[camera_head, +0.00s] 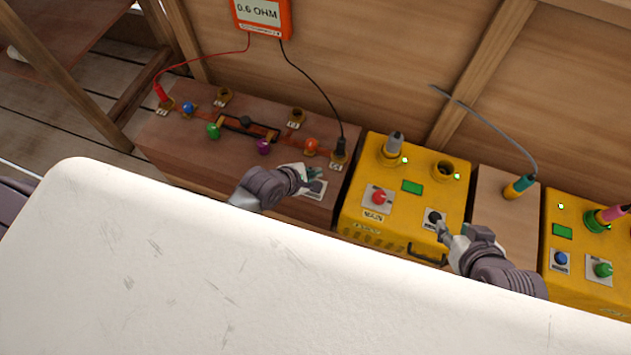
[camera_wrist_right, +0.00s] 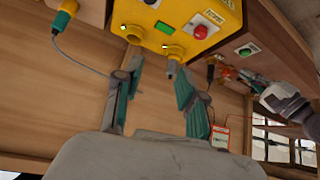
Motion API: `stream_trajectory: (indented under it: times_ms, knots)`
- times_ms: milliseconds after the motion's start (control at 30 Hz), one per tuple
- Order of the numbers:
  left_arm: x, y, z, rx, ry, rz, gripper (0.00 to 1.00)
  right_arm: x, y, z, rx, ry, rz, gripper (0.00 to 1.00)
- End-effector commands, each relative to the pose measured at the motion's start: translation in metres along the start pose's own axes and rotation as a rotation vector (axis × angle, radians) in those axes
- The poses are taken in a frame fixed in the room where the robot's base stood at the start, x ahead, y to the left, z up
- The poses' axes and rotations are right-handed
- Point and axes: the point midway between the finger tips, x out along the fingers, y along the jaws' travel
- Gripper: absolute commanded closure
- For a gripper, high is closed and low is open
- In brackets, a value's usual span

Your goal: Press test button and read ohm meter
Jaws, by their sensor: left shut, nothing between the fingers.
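The orange ohm meter (camera_head: 262,14) hangs on the back wall and its display reads 0.6 OHM. A white button plate (camera_head: 316,189) lies on the brown wooden box, partly covered by my left gripper (camera_head: 314,174). That gripper is shut and empty, with its tips at the plate; I cannot tell whether they touch the button. In the right wrist view a green button (camera_wrist_right: 245,51) shows on a pale plate, and my left gripper (camera_wrist_right: 262,83) is beside the box. My right gripper (camera_head: 438,226) is by the black button of the yellow box; its fingers (camera_wrist_right: 158,72) are apart and empty.
The yellow box (camera_head: 400,215) has a red button (camera_head: 380,197), a green screen and a grey plug (camera_head: 393,143). A second yellow box (camera_head: 580,275) stands at right. Red and black leads run from the meter to the wooden box (camera_head: 180,145). A white surface (camera_head: 200,270) fills the foreground.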

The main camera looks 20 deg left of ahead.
Motion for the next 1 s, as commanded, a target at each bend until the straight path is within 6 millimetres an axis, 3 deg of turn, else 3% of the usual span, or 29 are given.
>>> stream_trajectory:
  times_ms: [600, 1000]
  knots:
    - [-0.007, 0.005, 0.005, -0.001, 0.0, 0.0, 1.0, -0.023, 0.007, 0.058, 0.009, -0.3, 0.016, 0.6]
    - [-0.007, 0.005, 0.005, -0.001, 0.0, 0.0, 1.0, -0.024, 0.008, 0.062, 0.01, -0.322, 0.017, 0.6]
